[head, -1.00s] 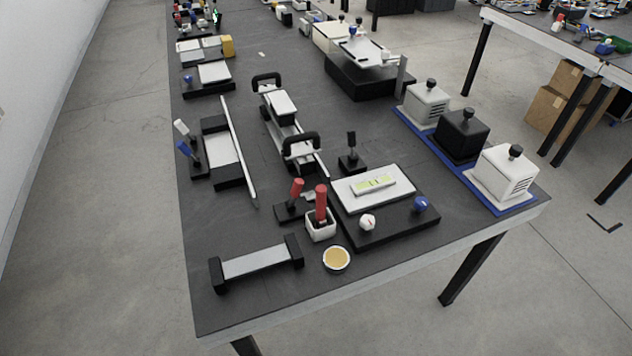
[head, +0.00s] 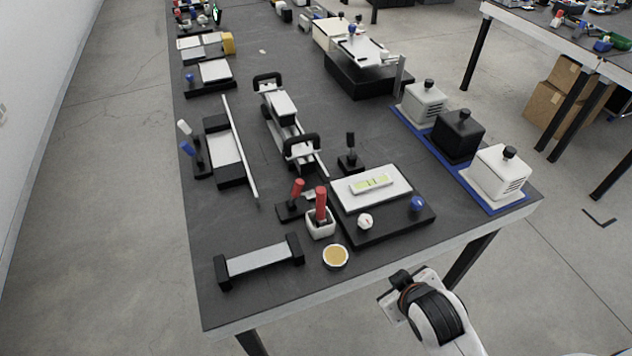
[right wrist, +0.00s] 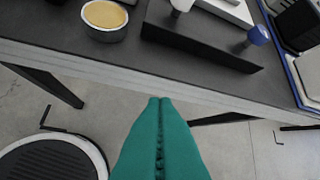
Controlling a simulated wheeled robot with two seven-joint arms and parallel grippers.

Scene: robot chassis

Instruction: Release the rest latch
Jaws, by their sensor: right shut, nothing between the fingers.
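I cannot tell which part is the rest latch. Several levers stand on the dark table: a red-handled lever (head: 297,188) on a black base, another red handle (head: 321,205) upright in a white cup, a black lever (head: 350,141), and blue (head: 187,149) and white (head: 184,128) levers at the left. My right gripper (right wrist: 160,103) has teal fingers, shut and empty, before the table's front edge and apart from everything. In the head view my right arm is at lower right, its fingers not visible. My left gripper is not in view.
A black base bears a white plate with a level vial (head: 370,183), a white knob (head: 365,221) and a blue knob (head: 417,203). A round bowl (head: 335,257) sits near the front edge, right of a low cradle (head: 258,259). Boxy blocks stand on a blue tray (head: 490,203) at right.

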